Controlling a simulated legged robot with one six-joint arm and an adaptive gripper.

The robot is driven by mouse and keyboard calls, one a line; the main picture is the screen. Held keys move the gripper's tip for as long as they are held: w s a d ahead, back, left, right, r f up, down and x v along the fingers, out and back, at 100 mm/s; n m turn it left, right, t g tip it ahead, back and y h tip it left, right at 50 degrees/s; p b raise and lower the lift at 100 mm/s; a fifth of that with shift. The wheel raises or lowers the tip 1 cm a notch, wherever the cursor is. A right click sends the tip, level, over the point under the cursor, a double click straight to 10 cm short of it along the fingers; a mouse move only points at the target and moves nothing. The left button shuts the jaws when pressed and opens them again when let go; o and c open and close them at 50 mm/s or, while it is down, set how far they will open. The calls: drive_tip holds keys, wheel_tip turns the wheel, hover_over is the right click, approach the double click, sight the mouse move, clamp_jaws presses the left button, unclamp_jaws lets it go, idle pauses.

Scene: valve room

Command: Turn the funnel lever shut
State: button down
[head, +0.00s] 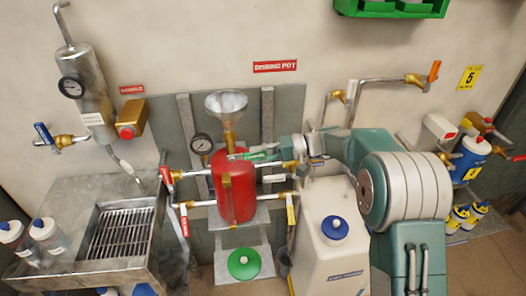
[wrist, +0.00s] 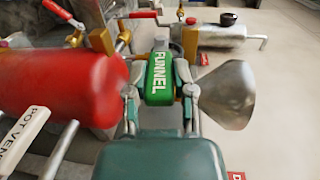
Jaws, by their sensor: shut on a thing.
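The green lever (wrist: 159,80) marked FUNNEL lies between the two fingers of my gripper (wrist: 160,92) in the wrist view, and the gripper is shut on it. In the head view the green lever (head: 258,155) points sideways, about level, across the upright line of the funnel neck. My gripper (head: 275,152) reaches it from the right. The steel funnel (head: 227,102) stands above the red dosing pot (head: 235,192), with a brass fitting (head: 229,136) between them. In the wrist view the funnel (wrist: 229,94) is right of the lever and the pot (wrist: 60,82) left. My fingers hide part of the valve.
A pressure gauge (head: 202,144) stands left of the pot. Red-handled valves (head: 167,177) are on the pipes at left. A white canister (head: 330,240) with a blue cap stands below my arm. A steel sink (head: 120,235) is at left.

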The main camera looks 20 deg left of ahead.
drive_tip(key=shift+a+f+y, duration=0.1)
drive_tip(key=shift+f+y, duration=0.35)
drive_tip(key=shift+y, duration=0.15)
drive_tip(key=shift+c, duration=2.3)
unclamp_jaws()
drive_tip(key=shift+a+f, duration=0.1)
drive_tip(key=shift+a, duration=0.05)
drive_tip(key=shift+a+g, duration=0.3)
drive_tip(key=shift+w+d, duration=0.15)
drive_tip(key=shift+d, duration=0.25)
drive_tip(key=v, duration=1.1)
drive_tip(key=shift+w, duration=0.2)
drive_tip(key=shift+f, duration=0.15)
